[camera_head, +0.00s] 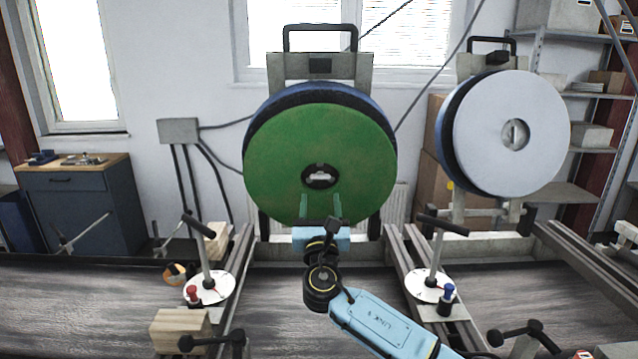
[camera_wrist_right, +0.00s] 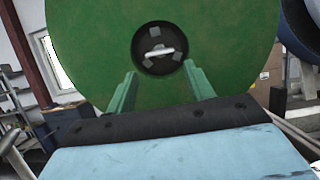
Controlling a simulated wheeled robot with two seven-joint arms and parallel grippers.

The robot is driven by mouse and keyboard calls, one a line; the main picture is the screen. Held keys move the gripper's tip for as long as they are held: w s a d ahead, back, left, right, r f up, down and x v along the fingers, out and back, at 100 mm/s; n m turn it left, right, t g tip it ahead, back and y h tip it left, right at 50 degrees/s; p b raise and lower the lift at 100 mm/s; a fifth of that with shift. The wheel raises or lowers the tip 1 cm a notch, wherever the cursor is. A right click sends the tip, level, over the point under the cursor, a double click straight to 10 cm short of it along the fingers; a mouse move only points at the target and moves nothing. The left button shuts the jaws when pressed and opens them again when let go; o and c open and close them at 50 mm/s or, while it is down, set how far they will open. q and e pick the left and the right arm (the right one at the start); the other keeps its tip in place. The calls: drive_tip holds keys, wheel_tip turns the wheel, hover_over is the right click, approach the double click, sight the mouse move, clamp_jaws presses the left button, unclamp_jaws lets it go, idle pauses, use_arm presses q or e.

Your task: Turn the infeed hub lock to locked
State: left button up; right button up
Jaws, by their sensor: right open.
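The large green disc (camera_head: 275,150) hangs in the middle of the head view. At its centre is the dark hub recess with a small pale lock bar (camera_head: 319,175). In the right wrist view the lock bar (camera_wrist_right: 160,51) lies near horizontal, its right end slightly higher, inside the dark round hub. My right gripper (camera_head: 319,205) is in front of the disc, just below the hub. Its two green fingers are open, and nothing is between them (camera_wrist_right: 162,78). In the wrist view the fingertips sit below and to either side of the hub. My left gripper does not show.
A second, pale grey disc (camera_head: 545,130) with its own hub stands to the right. Two lever posts on white round dials (camera_head: 207,290) (camera_head: 430,287) flank my arm. A wooden block (camera_head: 180,330) is at the lower left. The conveyor surface (camera_head: 90,305) runs across the front.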

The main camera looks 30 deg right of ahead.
sight(319, 179)
drive_tip(key=x, duration=0.5)
drive_tip(key=shift+w+d+r, duration=0.2)
drive_tip(key=shift+r, duration=0.05)
drive_tip(key=shift+c, duration=0.2)
drive_tip(key=c, duration=0.7)
drive_tip(key=shift+o, duration=0.2)
drive_tip(key=shift+a+f+m+h+b, duration=0.1)
drive_tip(key=shift+m+h+b, duration=0.1)
drive_tip(key=shift+m+b, duration=0.7)
drive_tip(key=shift+a+f+m+h+b, duration=0.15)
drive_tip(key=shift+m+b, duration=0.45)
drive_tip(key=shift+m, duration=0.6)
drive_tip(key=m+g+h+b, duration=0.1)
drive_tip(key=m+b, duration=0.2)
drive_tip(key=m, duration=0.2)
drive_tip(key=shift+w+r, duration=0.1)
drive_tip(key=m+g+b, duration=0.1)
drive_tip(key=m+b, duration=0.2)
drive_tip(key=m, duration=0.3)
drive_tip(key=shift+r, duration=0.15)
drive_tip(key=shift+r+m+g+b, duration=0.15)
drive_tip(key=shift+m+b, duration=0.3)
drive_tip(key=shift+m, duration=0.75)
drive_tip(key=shift+m+g+b, duration=0.15)
drive_tip(key=shift+m+b, duration=0.25)
drive_tip(key=shift+m, duration=0.8)
